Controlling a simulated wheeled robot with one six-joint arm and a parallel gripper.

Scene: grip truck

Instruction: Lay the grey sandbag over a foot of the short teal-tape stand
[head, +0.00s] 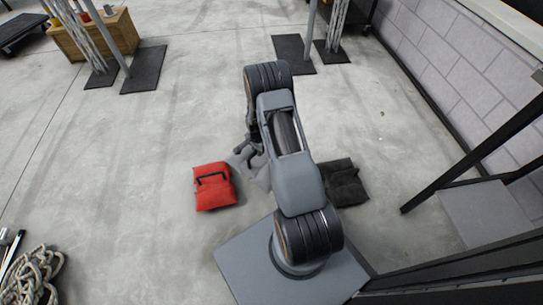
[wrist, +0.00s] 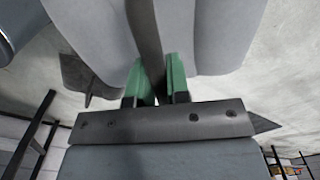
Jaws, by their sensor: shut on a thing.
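The grey sandbag (head: 243,162) is in the head view, just left of my arm and partly hidden by it. In the wrist view its pale grey lobes (wrist: 215,35) show on both sides of a dark strap (wrist: 146,35). My gripper (wrist: 154,80) has green-padded fingers shut on that strap. In the head view my wrist and arm largely cover the gripper. I cannot tell whether the bag touches the floor. No stand with teal tape can be made out.
A red sandbag (head: 212,190) lies left of the grey one, and a black sandbag (head: 346,184) lies to the right. Dark mats (head: 144,70) with poles are at the back, near a wooden crate (head: 88,42). Coiled rope (head: 32,274) lies at lower left. Open floor lies ahead.

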